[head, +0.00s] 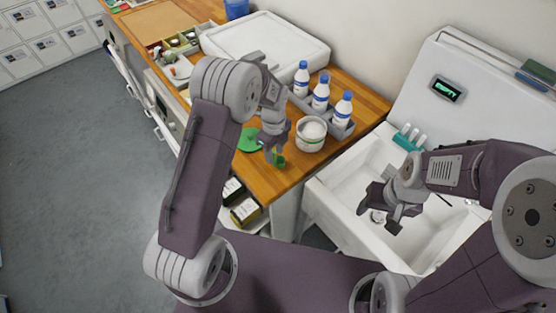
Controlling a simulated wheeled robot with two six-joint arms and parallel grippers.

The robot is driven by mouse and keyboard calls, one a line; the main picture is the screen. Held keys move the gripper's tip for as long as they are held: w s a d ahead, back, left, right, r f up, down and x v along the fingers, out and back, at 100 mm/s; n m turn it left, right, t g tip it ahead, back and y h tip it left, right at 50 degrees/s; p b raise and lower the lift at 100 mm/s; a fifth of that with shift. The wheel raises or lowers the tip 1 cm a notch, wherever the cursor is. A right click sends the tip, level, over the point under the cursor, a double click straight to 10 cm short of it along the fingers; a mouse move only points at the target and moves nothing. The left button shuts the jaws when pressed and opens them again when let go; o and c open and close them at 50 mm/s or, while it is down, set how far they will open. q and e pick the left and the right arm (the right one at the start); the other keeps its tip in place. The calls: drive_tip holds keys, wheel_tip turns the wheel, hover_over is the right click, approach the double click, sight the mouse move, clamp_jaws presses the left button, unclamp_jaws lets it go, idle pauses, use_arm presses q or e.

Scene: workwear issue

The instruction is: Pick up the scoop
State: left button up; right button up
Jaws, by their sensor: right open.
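A small green piece (279,161), which looks like the scoop, is at the fingertips of my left gripper (273,152), close to the front edge of the wooden counter. The fingers partly cover it, and I cannot tell whether they are closed on it or whether it touches the counter. My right gripper (381,206) is open and empty over the white sink.
A tub of white powder (311,134) stands right of my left gripper; a flat green disc (247,140) lies left of it. Several blue-capped bottles (320,95) stand in a grey rack behind. The white sink (335,200) is at the right.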

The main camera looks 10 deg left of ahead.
sight(274, 162)
use_arm(q)
wheel_tip(274, 162, down, 3)
drive_tip(key=shift+s+r, duration=0.15)
drive_tip(key=shift+r, duration=0.05)
drive_tip(key=shift+f, duration=0.35)
drive_tip(key=shift+w+f, duration=0.15)
drive_tip(key=shift+w, duration=0.15)
drive_tip(key=shift+s, duration=0.15)
clamp_jaws()
use_arm(e)
drive_tip(key=shift+r, duration=0.55)
drive_tip(key=shift+w, duration=0.1)
